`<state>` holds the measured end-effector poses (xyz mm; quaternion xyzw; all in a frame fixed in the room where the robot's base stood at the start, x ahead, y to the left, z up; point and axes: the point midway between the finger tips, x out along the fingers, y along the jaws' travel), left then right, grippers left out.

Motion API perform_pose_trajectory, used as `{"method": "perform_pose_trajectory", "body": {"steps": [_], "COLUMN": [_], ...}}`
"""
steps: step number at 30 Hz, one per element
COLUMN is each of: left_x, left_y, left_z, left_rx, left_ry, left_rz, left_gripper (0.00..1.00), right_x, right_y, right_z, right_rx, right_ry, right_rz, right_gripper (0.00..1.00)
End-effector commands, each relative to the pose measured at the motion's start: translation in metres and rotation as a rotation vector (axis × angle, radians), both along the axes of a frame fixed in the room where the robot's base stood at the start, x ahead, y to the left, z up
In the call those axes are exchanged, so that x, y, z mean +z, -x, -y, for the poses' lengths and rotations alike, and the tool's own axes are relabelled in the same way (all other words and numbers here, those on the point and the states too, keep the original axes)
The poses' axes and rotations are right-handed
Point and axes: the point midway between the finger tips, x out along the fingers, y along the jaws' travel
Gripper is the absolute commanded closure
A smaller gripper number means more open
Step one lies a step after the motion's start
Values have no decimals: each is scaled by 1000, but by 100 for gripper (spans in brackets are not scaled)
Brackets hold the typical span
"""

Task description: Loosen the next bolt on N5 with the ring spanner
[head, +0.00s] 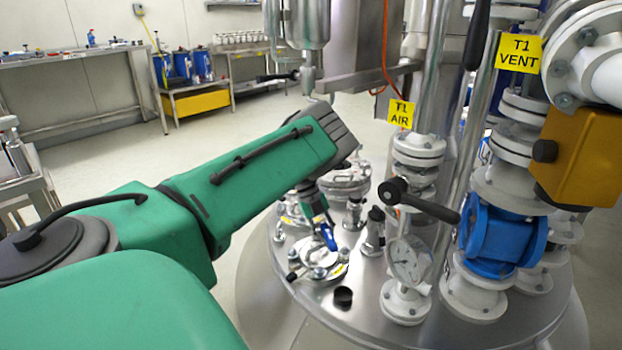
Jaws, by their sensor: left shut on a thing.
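My left arm reaches in from the left over the vessel lid, and my left gripper (318,211) points down, small and partly hidden by my own wrist. It is shut on a slim tool with a blue part (328,237), which I take to be the ring spanner. The tool's lower end is over a round flange (318,262) on the lid, with several bolts around its rim. I cannot tell whether the spanner's ring sits on a bolt. No N5 label is readable. My right gripper is not in view.
A black cap (343,296) lies on the lid in front. Pipes with yellow T1 tags (519,53) rise behind. Benches (75,62) line the far wall.

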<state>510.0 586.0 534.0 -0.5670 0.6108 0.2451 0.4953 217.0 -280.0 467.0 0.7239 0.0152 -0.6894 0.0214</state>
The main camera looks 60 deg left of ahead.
Motion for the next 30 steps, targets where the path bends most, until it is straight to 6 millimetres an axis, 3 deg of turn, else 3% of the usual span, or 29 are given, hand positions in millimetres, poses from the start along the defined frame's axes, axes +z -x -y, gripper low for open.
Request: {"method": "perform_pose_trajectory", "body": {"steps": [5,13,20,30], "left_x": [5,0,0,-1], "left_y": [-30,-62,-70,-67], "left_z": [5,-5,-9,-9], "left_rx": [369,792,906,881], "left_ry": [2,1,-1,5], "left_rz": [0,-2,-2,2], "left_gripper": [100,100,100,100], "right_x": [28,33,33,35], "right_y": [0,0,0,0], "right_z": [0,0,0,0], "right_rx": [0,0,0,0], "right_ry": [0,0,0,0], "right_rz": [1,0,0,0], "right_gripper": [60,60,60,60]}}
